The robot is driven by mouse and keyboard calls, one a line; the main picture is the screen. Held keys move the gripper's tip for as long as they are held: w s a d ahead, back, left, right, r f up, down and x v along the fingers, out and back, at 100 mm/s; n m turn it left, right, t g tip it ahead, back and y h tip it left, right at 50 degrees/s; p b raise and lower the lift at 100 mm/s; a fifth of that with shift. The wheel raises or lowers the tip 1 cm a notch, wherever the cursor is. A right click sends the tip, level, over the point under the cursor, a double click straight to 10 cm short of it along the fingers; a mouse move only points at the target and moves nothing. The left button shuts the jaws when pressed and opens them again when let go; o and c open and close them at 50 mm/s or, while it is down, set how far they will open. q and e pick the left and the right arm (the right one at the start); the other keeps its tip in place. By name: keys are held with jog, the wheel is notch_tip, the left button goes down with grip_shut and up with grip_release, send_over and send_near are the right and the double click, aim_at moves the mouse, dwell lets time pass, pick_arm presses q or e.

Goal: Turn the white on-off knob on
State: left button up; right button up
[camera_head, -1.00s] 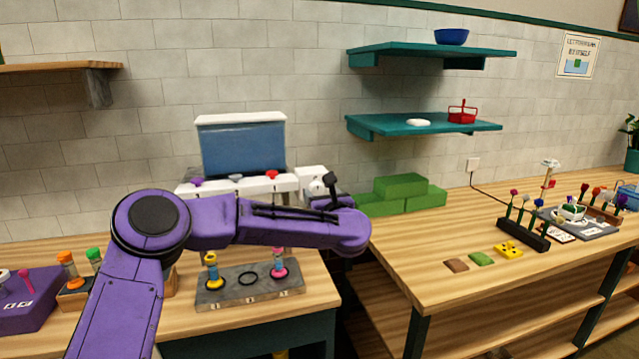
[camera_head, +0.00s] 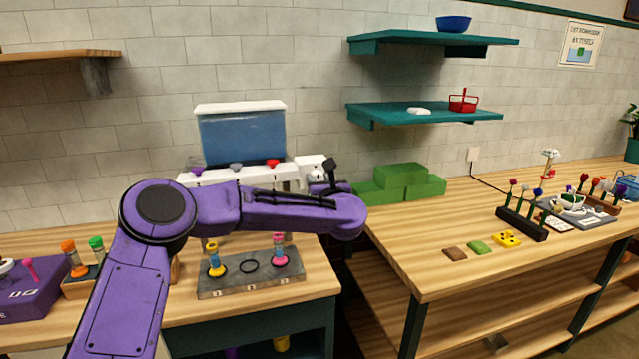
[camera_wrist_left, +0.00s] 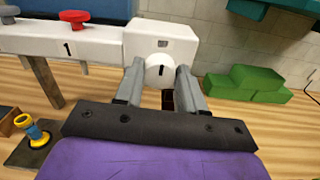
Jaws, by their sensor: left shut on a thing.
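The white on-off knob (camera_wrist_left: 152,76) sits on the front of a white box (camera_wrist_left: 160,42) at the right end of the dispenser. Its dark mark looks about upright in the wrist view. My left gripper (camera_wrist_left: 163,74) is shut on the knob, one grey finger on each side. In the head view my left gripper (camera_head: 322,180) is in front of the white box (camera_head: 311,166), and my purple forearm hides part of the dispenser front. My right gripper is not in view.
The dispenser has a blue tank (camera_head: 243,135) and a red valve (camera_head: 273,164). Below stands a grey tray (camera_head: 250,278) with small vials. Green blocks (camera_head: 402,183) lie to the right. A teal shelf (camera_head: 425,114) hangs above.

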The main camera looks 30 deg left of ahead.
pick_arm(q)
jog(key=m+b, duration=0.2)
jog(key=m, duration=0.5)
jog(key=shift+w+d+b, duration=0.1)
jog(key=shift+b, duration=0.25)
jog(key=m, duration=0.4)
jog(key=shift+m+p, duration=0.3)
jog(key=shift+m, duration=0.1)
jog(key=m, duration=0.2)
jog(key=shift+m+p, duration=0.3)
jog(key=shift+p, duration=0.1)
jog(key=shift+f+m+p, duration=0.15)
jog(key=shift+m+p, duration=0.35)
jog(key=shift+m, duration=0.9)
jog(key=shift+f, duration=0.1)
jog(key=o, duration=1)
jog(key=shift+d, duration=0.1)
